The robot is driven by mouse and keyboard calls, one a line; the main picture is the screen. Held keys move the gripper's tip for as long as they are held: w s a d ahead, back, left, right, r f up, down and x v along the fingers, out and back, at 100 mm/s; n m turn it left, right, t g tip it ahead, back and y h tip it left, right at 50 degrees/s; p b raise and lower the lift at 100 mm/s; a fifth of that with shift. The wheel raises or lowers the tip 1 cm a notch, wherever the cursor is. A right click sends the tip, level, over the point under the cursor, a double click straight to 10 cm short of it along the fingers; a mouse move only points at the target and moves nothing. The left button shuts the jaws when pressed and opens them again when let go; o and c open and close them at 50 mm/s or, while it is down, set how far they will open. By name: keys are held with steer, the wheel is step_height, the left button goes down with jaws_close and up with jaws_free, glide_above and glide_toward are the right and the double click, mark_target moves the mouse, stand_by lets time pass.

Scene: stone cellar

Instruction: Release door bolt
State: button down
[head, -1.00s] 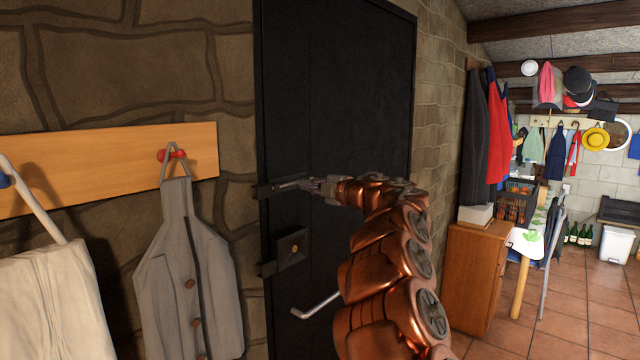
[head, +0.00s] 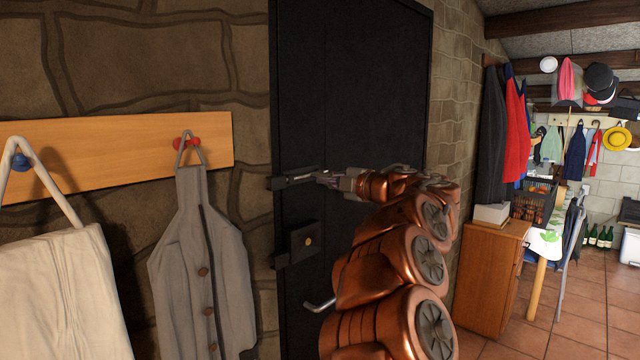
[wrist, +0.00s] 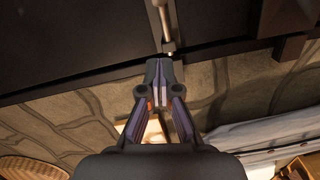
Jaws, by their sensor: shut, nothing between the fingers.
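The black door (head: 350,90) stands closed in the stone wall. Its bolt (head: 298,178) is a metal rod in a dark mount near the door's left edge. In the wrist view the bolt (wrist: 165,22) comes down from the top, its end just ahead of my fingertips. My gripper (head: 328,178) is at the right end of the bolt. In the wrist view my gripper (wrist: 160,68) has its fingers together with nothing between them. I cannot tell whether they touch the rod. My wrist hides part of the door behind it.
A black lock box (head: 303,240) and a door handle (head: 318,306) sit below the bolt. A grey coat (head: 200,260) hangs on a wooden rack (head: 110,150) to the left. A wooden cabinet (head: 490,275) stands right of the door. Tiled floor (head: 560,335) is open at the right.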

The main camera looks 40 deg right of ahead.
steer(key=s+b, duration=0.1)
steer(key=s, duration=0.5)
steer(key=shift+d+r, duration=0.15)
steer(key=shift+d, duration=0.1)
